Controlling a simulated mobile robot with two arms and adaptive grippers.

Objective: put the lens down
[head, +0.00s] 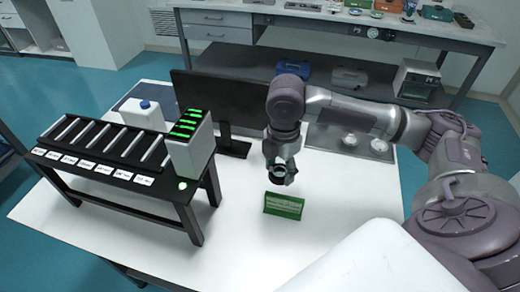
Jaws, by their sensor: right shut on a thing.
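The lens (278,178) is a small dark ring-shaped piece with a pale face, seen in the head view near the middle. My right gripper (281,172) is shut on it and holds it above the white table (240,240), just behind a small green box or sign (284,205). The gap between the lens and the table top is hard to judge. The gripper's fingers partly hide the lens. My left gripper is not in view.
A black rack (105,150) with several rods and labels stands on the left, beside a white box with green lights (190,150). A dark monitor (228,103) stands behind. A grey tray (350,143) lies behind my right arm. The table's front middle is clear.

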